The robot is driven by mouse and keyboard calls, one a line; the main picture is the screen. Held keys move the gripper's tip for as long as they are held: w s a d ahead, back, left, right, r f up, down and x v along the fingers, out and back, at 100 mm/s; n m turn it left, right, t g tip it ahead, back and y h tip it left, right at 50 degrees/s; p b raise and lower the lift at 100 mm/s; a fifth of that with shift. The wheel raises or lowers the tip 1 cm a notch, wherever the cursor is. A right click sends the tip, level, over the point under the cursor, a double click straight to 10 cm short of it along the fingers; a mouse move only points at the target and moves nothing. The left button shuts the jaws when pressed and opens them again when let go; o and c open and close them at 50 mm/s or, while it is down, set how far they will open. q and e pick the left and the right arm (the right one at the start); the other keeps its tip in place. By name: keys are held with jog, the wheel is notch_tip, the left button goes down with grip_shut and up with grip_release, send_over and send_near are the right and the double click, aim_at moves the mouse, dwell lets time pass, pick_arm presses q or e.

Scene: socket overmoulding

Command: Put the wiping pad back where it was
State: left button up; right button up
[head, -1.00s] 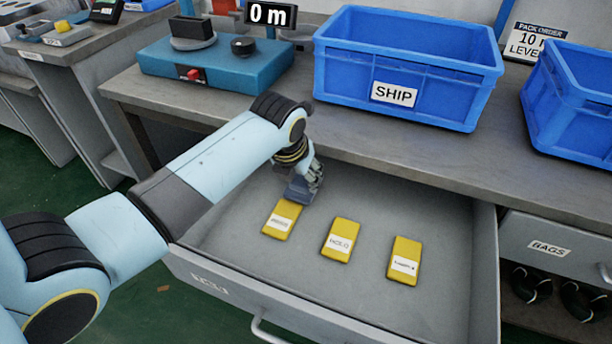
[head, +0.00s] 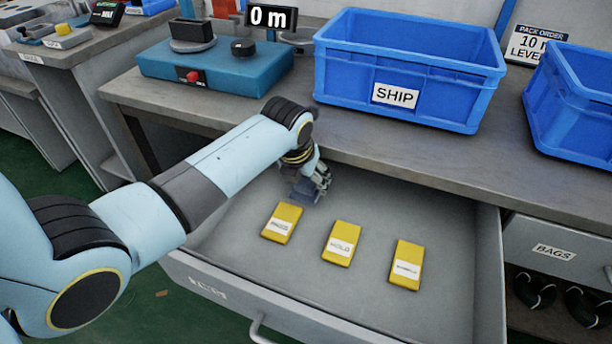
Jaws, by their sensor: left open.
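My left gripper (head: 313,188) hangs low at the back of the open grey drawer (head: 420,195), just behind the leftmost yellow block (head: 282,223). It is open. A flat blue-grey piece (head: 304,191) shows at its fingers. I cannot tell whether this is the wiping pad or part of the gripper, or whether it touches the drawer floor. A middle yellow block (head: 342,244) and a right yellow block (head: 406,265) lie flat in the drawer, each with a white label. My right gripper is out of view.
The grey bench (head: 240,110) overhangs the drawer's back. On it stand a teal device (head: 215,70), a blue SHIP bin (head: 405,65) and another blue bin (head: 570,100).

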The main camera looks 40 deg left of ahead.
pick_arm(q)
jog(key=p+v, duration=0.3)
jog(key=v, duration=0.9)
jog(key=shift+p, duration=0.35)
jog(key=shift+s, duration=0.15)
